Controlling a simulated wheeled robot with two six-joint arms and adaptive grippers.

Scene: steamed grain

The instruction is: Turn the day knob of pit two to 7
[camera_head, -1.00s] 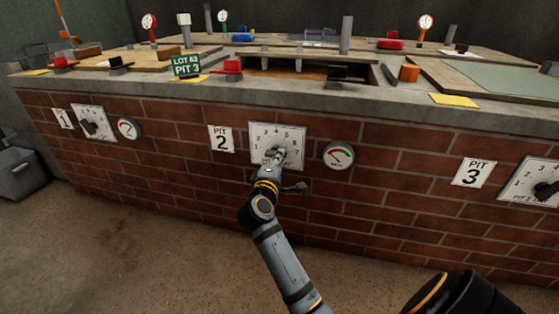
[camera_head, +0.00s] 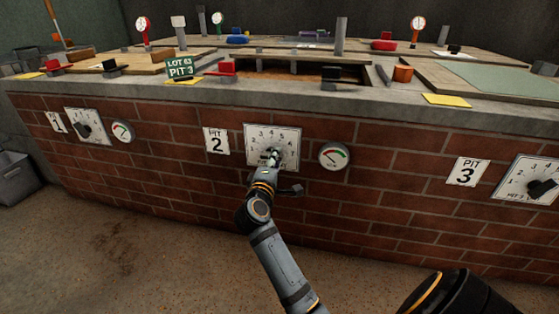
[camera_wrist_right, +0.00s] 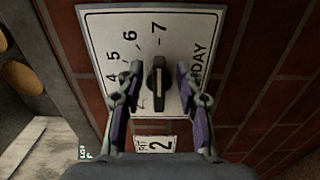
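The pit two dial plate (camera_head: 285,135) is a white numbered panel on the brick wall, right of the "PIT 2" sign (camera_head: 215,141). In the right wrist view the plate (camera_wrist_right: 100,30) appears turned sideways. The black day knob (camera_wrist_right: 158,88) lies between my right gripper's fingers, with its bar in line with the printed 7. My right gripper (camera_wrist_right: 158,100) is open, one finger on each side of the knob, with a visible gap on both sides. In the head view my right gripper (camera_head: 273,158) is at the plate and hides most of the knob. My left gripper is out of view.
A round gauge (camera_head: 334,155) is mounted just right of the plate. A dark handle-like part (camera_head: 292,190) shows beside my right wrist. The pit one dial (camera_head: 88,126) and pit three dial (camera_head: 525,180) are farther along the wall. The concrete ledge (camera_head: 300,98) overhangs above.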

